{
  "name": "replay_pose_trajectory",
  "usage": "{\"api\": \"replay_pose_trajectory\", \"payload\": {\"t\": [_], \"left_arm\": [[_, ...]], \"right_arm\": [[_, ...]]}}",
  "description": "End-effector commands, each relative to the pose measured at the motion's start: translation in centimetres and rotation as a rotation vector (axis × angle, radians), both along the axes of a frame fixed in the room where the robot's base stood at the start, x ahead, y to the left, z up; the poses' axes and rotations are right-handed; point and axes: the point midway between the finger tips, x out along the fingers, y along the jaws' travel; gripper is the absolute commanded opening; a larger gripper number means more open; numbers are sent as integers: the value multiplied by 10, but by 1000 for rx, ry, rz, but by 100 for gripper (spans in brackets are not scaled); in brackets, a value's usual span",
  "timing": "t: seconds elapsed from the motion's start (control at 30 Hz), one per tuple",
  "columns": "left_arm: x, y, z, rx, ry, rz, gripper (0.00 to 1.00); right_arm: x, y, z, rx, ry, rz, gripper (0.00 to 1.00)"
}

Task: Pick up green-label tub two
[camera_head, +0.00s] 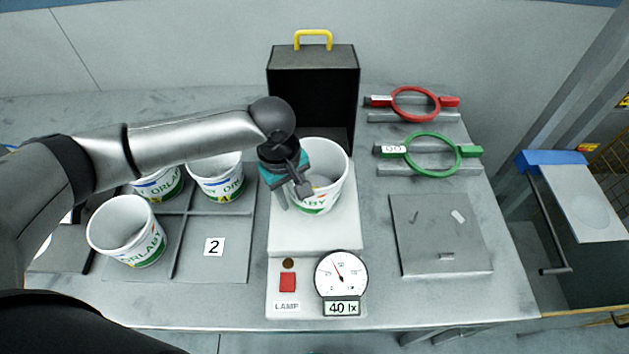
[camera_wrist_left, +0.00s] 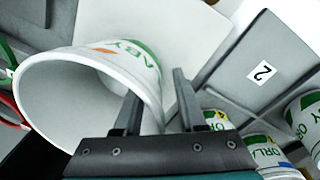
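A white tub with green lettering (camera_head: 336,170), apparently green-label tub two, stands upright on the pale platform (camera_head: 285,236). In the left wrist view the tub (camera_wrist_left: 60,100) shows its open mouth, a green label and an orange mark. My left gripper (camera_head: 302,192) is at the tub's left rim. In the left wrist view its fingers (camera_wrist_left: 158,100) are apart, with the tub's wall between them and a gap visible beside the wall. The compartment marked 2 (camera_head: 214,262) is empty. My right gripper is not in view.
Other white tubs stand in the divided tray at left: front left (camera_head: 118,222), and two behind (camera_head: 158,185) (camera_head: 217,175). A black open box (camera_head: 312,100) stands behind the platform. A gauge (camera_head: 341,274) reads 40 lx. Red (camera_head: 414,88) and green ring tools (camera_head: 433,134) lie at right.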

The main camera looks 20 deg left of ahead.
Motion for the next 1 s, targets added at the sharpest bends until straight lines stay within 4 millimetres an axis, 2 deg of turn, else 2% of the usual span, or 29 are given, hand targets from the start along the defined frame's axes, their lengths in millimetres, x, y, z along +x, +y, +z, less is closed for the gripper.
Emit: {"api": "replay_pose_trajectory", "payload": {"t": [0.1, 0.3, 0.67, 1.0], "left_arm": [[0, 0, -8, 0, 0, 0, 40], [0, 0, -8, 0, 0, -1, 40], [0, 0, -7, 0, 0, -1, 1], [0, 0, -8, 0, 0, -1, 0]], "right_arm": [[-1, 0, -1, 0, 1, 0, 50], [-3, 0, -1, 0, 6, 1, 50], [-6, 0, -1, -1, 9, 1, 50], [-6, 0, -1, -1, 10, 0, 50]]}}
